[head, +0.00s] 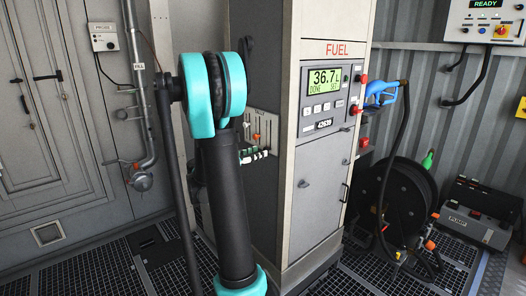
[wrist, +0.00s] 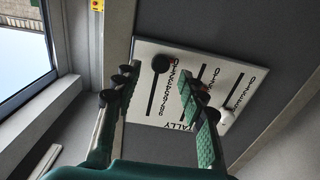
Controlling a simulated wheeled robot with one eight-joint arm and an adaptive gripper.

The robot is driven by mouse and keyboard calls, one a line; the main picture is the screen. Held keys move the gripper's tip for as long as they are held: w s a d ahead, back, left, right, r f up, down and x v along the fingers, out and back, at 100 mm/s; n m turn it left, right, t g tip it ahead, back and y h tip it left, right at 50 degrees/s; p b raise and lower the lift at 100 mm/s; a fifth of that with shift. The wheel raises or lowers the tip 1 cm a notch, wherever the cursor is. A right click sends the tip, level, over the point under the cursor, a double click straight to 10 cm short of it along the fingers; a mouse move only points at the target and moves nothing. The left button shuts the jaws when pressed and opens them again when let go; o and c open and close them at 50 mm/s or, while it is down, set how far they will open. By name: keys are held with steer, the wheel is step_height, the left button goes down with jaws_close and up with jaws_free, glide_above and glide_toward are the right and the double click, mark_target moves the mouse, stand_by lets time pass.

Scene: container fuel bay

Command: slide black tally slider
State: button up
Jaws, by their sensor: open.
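The white tally panel (wrist: 215,62) fills the middle of the wrist view, tilted, with slots and printed scales. The black slider knob (wrist: 161,64) sits near the upper end of the leftmost slot there. My gripper (wrist: 155,80) is open and empty, one finger on either side of that slot. The black knob shows between and just beyond the fingertips; contact cannot be told. A white knob (wrist: 228,117) is on the rightmost slot. The right finger hides part of the middle slot. In the head view, the panel (head: 264,119) is on the fuel cabinet's side, with my gripper (head: 254,154) close below it.
The fuel cabinet (head: 305,215) has a lit display (head: 325,80) on its front. A blue nozzle (head: 381,90) and a hose reel (head: 398,190) are to its right. A grey pipe (head: 143,110) runs along the left wall. Grated floor (head: 95,265) lies below.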

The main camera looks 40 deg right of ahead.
mark_target(267, 149)
steer(key=shift+w+d, duration=0.15)
steer(key=shift+d, duration=1.7)
steer(key=shift+c, duration=0.5)
jaws_close()
